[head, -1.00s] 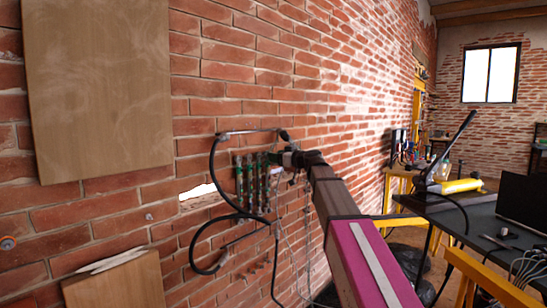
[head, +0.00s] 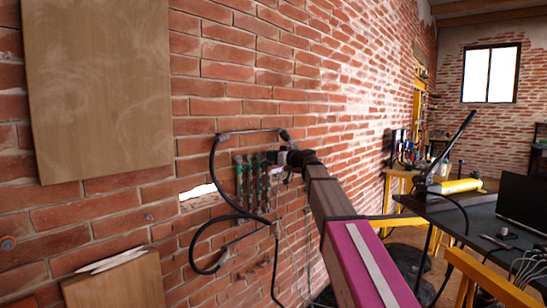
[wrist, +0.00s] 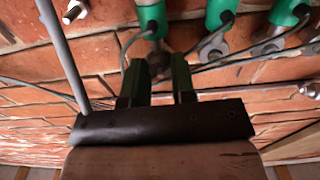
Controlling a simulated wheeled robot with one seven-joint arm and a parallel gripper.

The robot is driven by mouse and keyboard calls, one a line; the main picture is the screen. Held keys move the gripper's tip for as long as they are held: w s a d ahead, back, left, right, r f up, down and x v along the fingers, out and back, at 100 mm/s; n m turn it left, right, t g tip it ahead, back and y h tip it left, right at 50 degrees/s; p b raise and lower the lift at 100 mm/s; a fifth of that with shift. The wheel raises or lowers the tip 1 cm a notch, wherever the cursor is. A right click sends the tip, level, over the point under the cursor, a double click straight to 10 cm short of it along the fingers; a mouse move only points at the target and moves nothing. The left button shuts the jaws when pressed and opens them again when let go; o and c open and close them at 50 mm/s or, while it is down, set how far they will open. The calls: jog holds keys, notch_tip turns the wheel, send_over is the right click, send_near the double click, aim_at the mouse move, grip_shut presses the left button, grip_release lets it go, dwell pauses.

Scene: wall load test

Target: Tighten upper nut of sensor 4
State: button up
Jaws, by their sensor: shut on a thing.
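Several green cylindrical sensors (head: 240,182) hang side by side on the brick wall in the head view. In the wrist view a green sensor (wrist: 152,18) stands just beyond my gripper, with others to its right (wrist: 222,12) and (wrist: 288,12). My gripper (wrist: 160,66) has its two dark green fingers on either side of a small metal nut (wrist: 160,61) below the first of these sensors. The nut is partly hidden and dark, so its contact with the fingers is hard to see. In the head view my gripper (head: 284,158) is at the right end of the sensor row.
A grey pipe (wrist: 62,50) passes left of my gripper, and thin cables cross behind it. A black hose (head: 212,170) loops beside the sensors. A wooden board (head: 98,90) is on the wall at left. A dark table (head: 480,225) stands at right.

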jog(key=shift+m, duration=1.3)
jog(key=o, duration=0.9)
jog(key=shift+o, duration=0.2)
jog(key=v, duration=1)
jog(key=shift+s+d, duration=0.3)
